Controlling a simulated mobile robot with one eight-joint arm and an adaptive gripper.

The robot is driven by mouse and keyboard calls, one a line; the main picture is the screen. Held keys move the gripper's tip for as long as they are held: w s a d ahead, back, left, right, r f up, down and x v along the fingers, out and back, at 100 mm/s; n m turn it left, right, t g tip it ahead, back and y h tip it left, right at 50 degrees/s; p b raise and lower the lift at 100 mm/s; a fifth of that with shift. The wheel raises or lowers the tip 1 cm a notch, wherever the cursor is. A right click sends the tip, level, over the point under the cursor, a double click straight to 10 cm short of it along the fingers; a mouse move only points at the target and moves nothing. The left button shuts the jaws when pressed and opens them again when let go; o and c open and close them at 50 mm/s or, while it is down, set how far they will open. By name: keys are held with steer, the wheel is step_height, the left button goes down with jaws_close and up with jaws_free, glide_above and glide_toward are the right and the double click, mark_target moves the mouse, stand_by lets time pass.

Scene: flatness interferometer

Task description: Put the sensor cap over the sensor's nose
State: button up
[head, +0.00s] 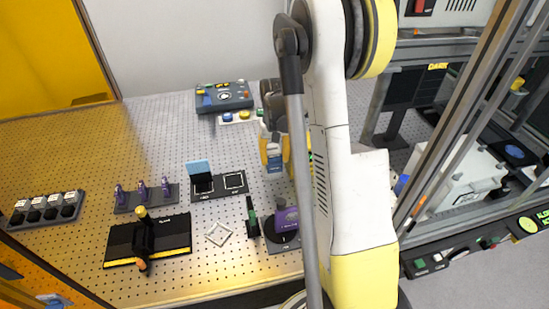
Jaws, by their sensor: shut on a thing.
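My gripper (275,148) shows just left of my large white arm link, above the perforated bench. Its yellow fingers are shut on a small blue piece (274,162) with a pale upper edge. This may be the sensor cap, but it is too small to tell for sure. Below it, a purple block (287,218) stands on a dark round base, partly hidden by my arm. A slim black upright piece with a green mark (252,217) stands beside it. I cannot tell which thing is the sensor, and its nose is not clearly visible.
A blue-grey control box (224,97) stands at the back. A black stand with a light-blue plate (199,167), a rack of purple pieces (143,192), a black fixture (118,241) and a tray of dark cups (44,208) are left. The bench's back left is clear.

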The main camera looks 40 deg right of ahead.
steer(key=shift+f+b, duration=0.3)
steer(key=shift+f, duration=0.05)
steer(key=o, duration=1)
steer(key=shift+c, duration=0.2)
steer(key=shift+r+p, duration=2)
steer(key=shift+r, duration=1.6)
steer(key=shift+f, duration=0.1)
